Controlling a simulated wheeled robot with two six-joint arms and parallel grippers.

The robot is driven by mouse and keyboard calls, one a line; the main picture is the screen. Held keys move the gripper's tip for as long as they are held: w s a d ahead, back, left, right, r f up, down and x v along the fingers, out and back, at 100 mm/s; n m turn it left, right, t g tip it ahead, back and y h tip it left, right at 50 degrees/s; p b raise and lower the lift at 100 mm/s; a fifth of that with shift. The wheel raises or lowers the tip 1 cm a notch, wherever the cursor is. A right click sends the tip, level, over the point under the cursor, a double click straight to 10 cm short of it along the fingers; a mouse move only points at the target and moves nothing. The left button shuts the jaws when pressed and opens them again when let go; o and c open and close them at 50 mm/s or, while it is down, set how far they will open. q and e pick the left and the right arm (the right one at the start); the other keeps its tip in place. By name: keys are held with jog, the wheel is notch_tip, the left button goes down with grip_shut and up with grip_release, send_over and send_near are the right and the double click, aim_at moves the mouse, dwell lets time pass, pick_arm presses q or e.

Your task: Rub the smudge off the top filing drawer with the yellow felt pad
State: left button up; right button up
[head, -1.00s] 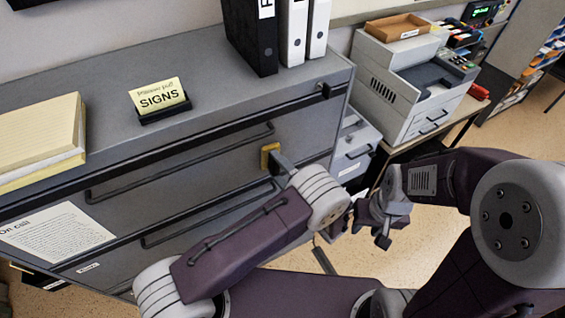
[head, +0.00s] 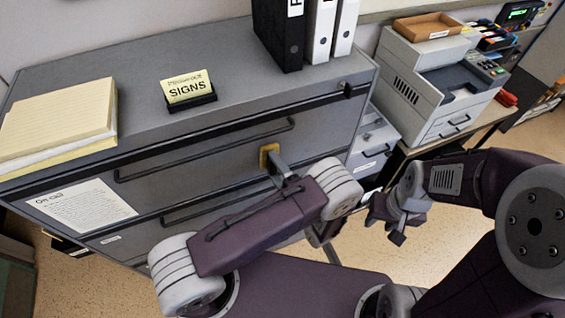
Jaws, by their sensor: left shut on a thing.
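The yellow felt pad (head: 269,156) is against the front of the grey filing cabinet's top drawer (head: 200,166), just below the right part of its long dark handle. My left gripper (head: 277,163) is shut on the pad and holds it at the drawer face. Its forearm hides part of the cabinet front to the right and below. No smudge can be made out; the pad or arm may cover it. My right gripper (head: 387,222) hangs over the floor right of the cabinet, apart from it; its jaw state is unclear.
On the cabinet top are a paper stack (head: 60,125), a SIGNS card holder (head: 188,92) and upright binders (head: 280,35). An On Call sheet (head: 80,207) is on the cabinet front at left. A printer (head: 425,95) stands at right. Floor at lower right is clear.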

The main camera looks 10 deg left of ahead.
pick_arm(q)
jog(key=shift+s+a, duration=0.2)
jog(key=shift+a, duration=0.1)
jog(key=shift+s+d, duration=0.1)
jog(key=shift+d, duration=0.1)
jog(key=v, duration=0.5)
jog(key=shift+s+a, duration=0.15)
jog(key=shift+s, duration=0.3)
